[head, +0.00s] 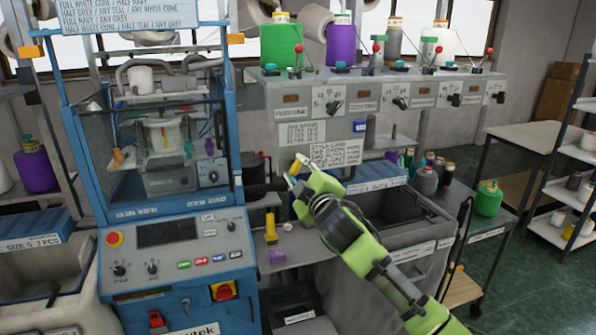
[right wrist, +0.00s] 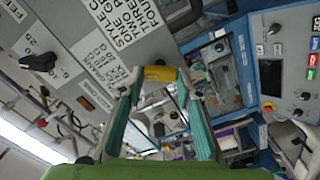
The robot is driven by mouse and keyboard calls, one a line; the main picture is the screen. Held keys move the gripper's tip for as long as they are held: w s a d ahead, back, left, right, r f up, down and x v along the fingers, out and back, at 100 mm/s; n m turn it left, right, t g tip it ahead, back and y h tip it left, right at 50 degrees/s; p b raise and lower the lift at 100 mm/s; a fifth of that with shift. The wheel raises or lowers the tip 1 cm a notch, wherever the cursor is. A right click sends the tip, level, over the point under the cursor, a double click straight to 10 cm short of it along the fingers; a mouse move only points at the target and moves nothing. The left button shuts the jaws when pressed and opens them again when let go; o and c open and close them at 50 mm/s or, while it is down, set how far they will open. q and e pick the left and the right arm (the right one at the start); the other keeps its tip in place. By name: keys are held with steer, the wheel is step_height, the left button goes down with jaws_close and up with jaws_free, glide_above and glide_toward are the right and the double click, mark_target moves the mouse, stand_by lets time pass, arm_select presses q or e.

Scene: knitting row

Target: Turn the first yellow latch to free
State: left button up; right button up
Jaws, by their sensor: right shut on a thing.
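My right gripper (head: 298,166) is raised in front of the grey panel, right of the blue knitting machine (head: 75,150). In the right wrist view its teal fingers (right wrist: 157,76) are closed on a small yellow piece (right wrist: 158,73); I cannot tell whether this is a latch. Yellow-orange latch-like parts show at the upper left (head: 30,52) and upper right (head: 235,38) of the machine's frame, both apart from my gripper. An orange piece (head: 117,156) is inside the machine's window. My left gripper is not in view.
A yellow upright object (head: 271,232) and a purple piece (head: 278,256) are on the grey bench below. Yarn cones (head: 341,44) line the shelf above. A white-topped table (head: 530,137) stands at right.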

steer(key=n, duration=0.6)
steer(key=shift+f, duration=0.15)
steer(key=shift+n, duration=0.4)
steer(key=o, duration=1.1)
steer(key=shift+o, duration=0.2)
steer(key=v, duration=1.2)
